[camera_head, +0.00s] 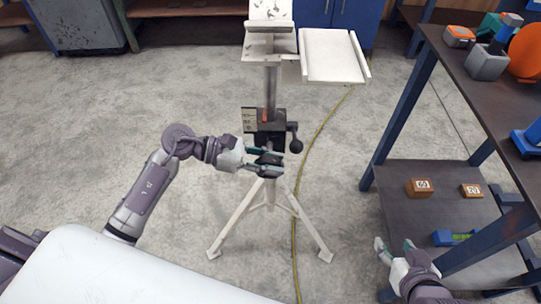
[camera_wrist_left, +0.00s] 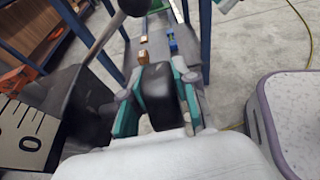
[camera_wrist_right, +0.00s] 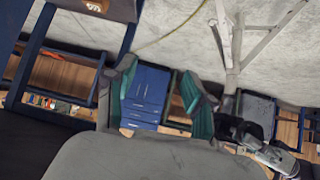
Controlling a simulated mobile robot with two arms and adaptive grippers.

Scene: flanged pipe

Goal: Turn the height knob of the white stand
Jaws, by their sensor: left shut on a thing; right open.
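The white stand (camera_head: 271,90) stands upright on a tripod in the middle of the head view. A black block with a side crank ending in a dark ball (camera_head: 296,146) sits on its column; a dark ball also shows in the left wrist view (camera_wrist_left: 133,7). My left gripper (camera_head: 264,163) is at the front of the column, below this block. It is shut on a black knob (camera_wrist_left: 157,95), seen between its fingers in the left wrist view. My right gripper (camera_head: 394,250) is open and empty at the lower right, away from the stand; its fingers show apart in its wrist view (camera_wrist_right: 160,98).
A scale plate (camera_head: 249,120) is beside the column. A dark shelf unit (camera_head: 425,207) with boxes and tools stands at the right, close to my right gripper. A yellow cable (camera_head: 297,215) runs along the floor. Blue cabinets (camera_head: 335,15) stand behind. Floor left of the stand is clear.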

